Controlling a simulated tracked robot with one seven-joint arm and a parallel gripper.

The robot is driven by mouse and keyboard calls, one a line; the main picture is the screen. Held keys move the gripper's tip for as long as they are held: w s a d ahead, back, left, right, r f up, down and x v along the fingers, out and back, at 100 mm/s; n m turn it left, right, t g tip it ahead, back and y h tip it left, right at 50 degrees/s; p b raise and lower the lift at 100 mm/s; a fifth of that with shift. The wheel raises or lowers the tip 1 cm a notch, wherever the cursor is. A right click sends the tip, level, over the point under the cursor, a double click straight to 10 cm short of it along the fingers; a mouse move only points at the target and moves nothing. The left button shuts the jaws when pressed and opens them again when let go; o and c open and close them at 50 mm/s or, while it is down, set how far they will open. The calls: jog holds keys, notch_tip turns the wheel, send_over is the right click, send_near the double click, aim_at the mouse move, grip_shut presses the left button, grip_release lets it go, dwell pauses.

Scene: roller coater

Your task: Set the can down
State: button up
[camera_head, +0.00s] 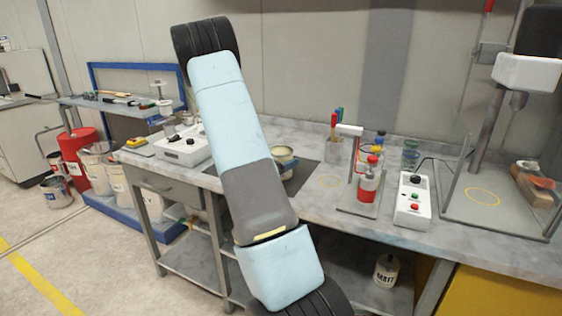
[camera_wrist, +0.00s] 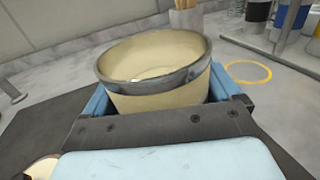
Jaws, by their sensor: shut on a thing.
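The can (camera_wrist: 165,95) is cream-coloured with a grey metal rim and is open at the top. In the wrist view it sits between the blue fingers of my gripper (camera_wrist: 162,92), which is shut on it. The can looks upright, tilted only by the camera's angle. In the head view the can (camera_head: 285,157) shows just right of my arm, over the dark mat (camera_head: 305,168) on the bench. My arm hides part of it there. I cannot tell whether its base touches the mat.
A yellow ring (camera_head: 330,182) marks bare bench right of the mat. Beyond it are a stand with a red bottle (camera_head: 369,185), a control box (camera_head: 411,203) and a clear-walled mixer enclosure (camera_head: 490,215). A pen holder (camera_head: 336,150) stands behind; a white device (camera_head: 182,150) is left.

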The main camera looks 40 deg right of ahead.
jog(key=o, duration=1.1)
jog(key=shift+r, duration=0.1)
jog(key=a, duration=1.1)
jog(key=shift+s+a, duration=0.4)
jog(key=s+a+r+m+g+y, duration=0.2)
jog(key=s+a+r+m+y, duration=0.25)
jog(key=s+m, duration=0.2)
jog(key=s+a+r+m+g+y, duration=0.2)
jog(key=s+a+r+m+y, duration=0.1)
jog(key=s+r+m, duration=0.3)
jog(key=s+a+r+m+t+y, duration=0.2)
jog(key=s+a+r+y, duration=0.1)
jog(key=a, duration=0.4)
jog(key=s+a+r+m+t+y, duration=0.2)
jog(key=s+a+r+t+y, duration=0.1)
jog(key=a, duration=0.4)
jog(key=s+a+r+m+t+y, duration=0.2)
jog(key=s+a+r+t+y, duration=0.1)
jog(key=s+a, duration=0.3)
jog(key=shift+s+a+r+y, duration=0.1)
jog(key=shift+a+r+y, duration=0.2)
jog(key=shift+a+y, duration=0.35)
